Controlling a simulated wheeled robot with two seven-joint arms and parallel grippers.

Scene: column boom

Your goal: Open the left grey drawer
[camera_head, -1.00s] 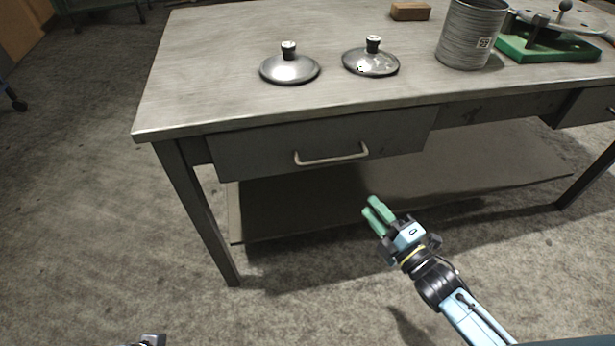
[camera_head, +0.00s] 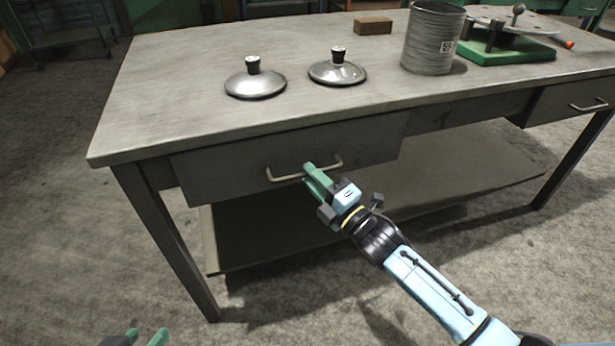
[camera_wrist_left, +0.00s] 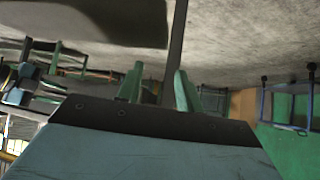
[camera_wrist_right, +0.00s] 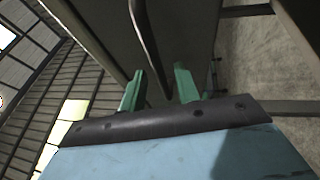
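The left grey drawer (camera_head: 225,172) is under the left part of the table top and looks closed. Its metal bar handle (camera_head: 283,177) is on the front. My right gripper (camera_head: 311,172) is at the right half of this handle. In the right wrist view, the handle (camera_wrist_right: 146,35) runs between the two parted green fingers (camera_wrist_right: 158,88), with gaps visible, so the gripper is open. Part of the handle is hidden by the fingers in the head view. My left gripper (camera_head: 146,337) is low at the bottom left, open and empty; its parted fingers show in the left wrist view (camera_wrist_left: 157,88).
On the table (camera_head: 190,60) stand two metal lids (camera_head: 255,84) (camera_head: 337,73), a grey can (camera_head: 430,45), a brown block (camera_head: 373,26) and a green-based device (camera_head: 505,52). A second drawer (camera_head: 560,103) is at the right. A lower shelf (camera_head: 440,190) lies beneath. Floor in front is clear.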

